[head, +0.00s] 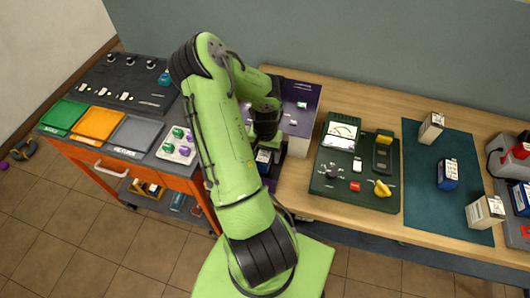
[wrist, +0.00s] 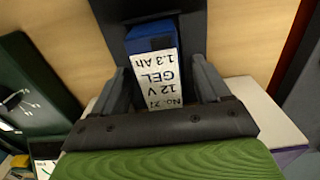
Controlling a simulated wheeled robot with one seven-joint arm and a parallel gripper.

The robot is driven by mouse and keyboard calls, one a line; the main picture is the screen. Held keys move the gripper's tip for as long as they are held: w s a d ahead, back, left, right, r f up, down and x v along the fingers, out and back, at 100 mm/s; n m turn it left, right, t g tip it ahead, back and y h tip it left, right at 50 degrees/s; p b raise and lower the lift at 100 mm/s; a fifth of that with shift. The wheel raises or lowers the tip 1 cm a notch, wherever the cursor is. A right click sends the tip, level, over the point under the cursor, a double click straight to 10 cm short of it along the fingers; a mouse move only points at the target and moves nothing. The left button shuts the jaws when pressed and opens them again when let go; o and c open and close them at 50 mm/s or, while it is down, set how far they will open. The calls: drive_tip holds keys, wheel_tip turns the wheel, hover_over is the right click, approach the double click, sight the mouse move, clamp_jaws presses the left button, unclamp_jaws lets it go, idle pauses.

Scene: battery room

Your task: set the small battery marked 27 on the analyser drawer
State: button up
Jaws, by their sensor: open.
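The small battery (wrist: 155,70) is blue with a white label reading GEL, 12 V and 1.3 Ah; its number looks like 27, but the last digit is unclear. In the head view the battery (head: 264,156) shows just below my wrist. My gripper (wrist: 163,80) is open, with one finger on each side of the battery; I cannot tell whether they touch it. The battery is over the dark drawer (wrist: 108,10) of the analyser and appears to rest on it. The analyser (head: 303,92) has a purple top and pale sides, partly hidden by my arm.
Right of the analyser is a dark green instrument case (head: 325,188) with a meter and yellow clips. Beyond it, a teal mat (head: 425,195) carries several batteries. An orange cabinet (head: 180,183) with coloured trays stands left. Bare wooden bench shows behind the case.

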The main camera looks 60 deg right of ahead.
sight(265, 153)
wheel_tip(265, 153, up, 12)
drive_tip(key=p, duration=0.1)
drive_tip(key=w+a+r+n+t, duration=0.1)
drive_tip(key=w+a+r+n, duration=0.2)
drive_tip(key=w+a+r, duration=0.3)
drive_tip(key=w+a+r+n+t, duration=0.25)
drive_tip(key=w+a+r, duration=0.2)
drive_tip(key=a, duration=0.45)
drive_tip(key=s+a+r+n+t, duration=0.1)
drive_tip(key=s+a+r+n, duration=0.3)
drive_tip(key=a, duration=0.4)
drive_tip(key=s+a+r+n+t, duration=0.1)
drive_tip(key=s+a+r+n, duration=0.3)
drive_tip(key=a, duration=0.4)
drive_tip(key=r+n, duration=0.1)
drive_tip(key=n, duration=0.1)
drive_tip(key=shift+s+a+n, duration=0.2)
drive_tip(key=shift+a+n, duration=0.1)
drive_tip(key=shift+n, duration=0.05)
drive_tip(key=shift+r, duration=0.1)
